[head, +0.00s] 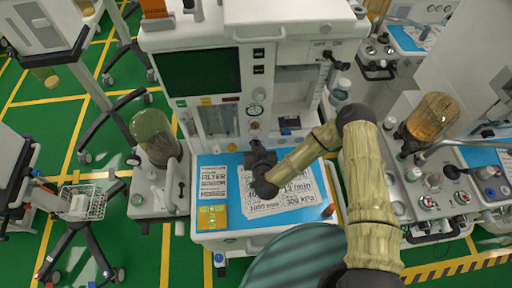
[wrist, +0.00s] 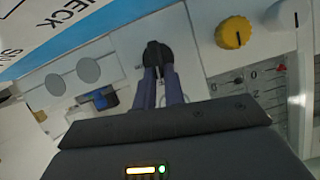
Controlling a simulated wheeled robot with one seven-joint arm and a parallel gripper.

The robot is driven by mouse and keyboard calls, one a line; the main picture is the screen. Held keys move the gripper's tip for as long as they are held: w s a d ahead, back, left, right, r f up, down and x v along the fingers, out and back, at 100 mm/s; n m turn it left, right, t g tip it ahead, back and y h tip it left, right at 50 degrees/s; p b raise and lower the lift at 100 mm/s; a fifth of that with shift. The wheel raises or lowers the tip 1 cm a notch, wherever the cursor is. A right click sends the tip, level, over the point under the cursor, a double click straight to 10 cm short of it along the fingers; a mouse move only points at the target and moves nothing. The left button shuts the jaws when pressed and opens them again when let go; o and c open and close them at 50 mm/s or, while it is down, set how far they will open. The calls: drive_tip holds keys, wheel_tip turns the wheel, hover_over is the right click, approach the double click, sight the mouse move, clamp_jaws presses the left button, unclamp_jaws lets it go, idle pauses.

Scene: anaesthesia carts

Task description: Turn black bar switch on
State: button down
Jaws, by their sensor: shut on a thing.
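In the wrist view a black bar switch (wrist: 155,54), a dark round knob with a raised bar, sits on the pale panel. The two fingers of my gripper (wrist: 160,72) are closed in on its bar. Whether the bar points to on or off cannot be read, as the fingers cover part of it. In the head view my gripper (head: 259,148) is at the lower front of the white anaesthesia cart, above its worktop, and hides the switch there. Another black handle (head: 337,62) sits under OFF and ON lettering at the cart's upper right.
A yellow knob (wrist: 235,32) is close to the right of the switch in the wrist view. A blue part (wrist: 102,98) and two grey discs are to the left. A canister (head: 154,135) stands left.

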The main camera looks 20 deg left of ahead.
drive_tip(key=m+y+b, duration=0.1)
drive_tip(key=f+m+b, duration=0.1)
drive_tip(key=b, duration=0.1)
drive_tip(key=shift+w+d+m+g+y+b, duration=0.3)
drive_tip(key=shift+d+m+g+y, duration=0.1)
drive_tip(key=m+b, duration=0.1)
drive_tip(key=y+b, duration=0.1)
drive_tip(key=b, duration=0.1)
drive_tip(key=m+b, duration=0.1)
drive_tip(key=shift+w+d+f+m+y, duration=0.15)
drive_tip(key=shift+d+f+m+y, duration=0.1)
drive_tip(key=shift+m+y, duration=0.05)
drive_tip(key=m+b, duration=0.1)
drive_tip(key=b, duration=0.1)
drive_tip(key=m+y+b, duration=0.1)
drive_tip(key=b, duration=0.1)
drive_tip(key=shift+w+d+f+m, duration=0.1)
drive_tip(key=shift+d+f+m, duration=0.1)
drive_tip(key=shift+m, duration=0.1)
drive_tip(key=shift+r+m+y+b, duration=0.15)
drive_tip(key=shift+m+y+b, duration=0.25)
drive_tip(key=shift+y+b, duration=0.1)
drive_tip(key=c, duration=1.5)
unclamp_jaws()
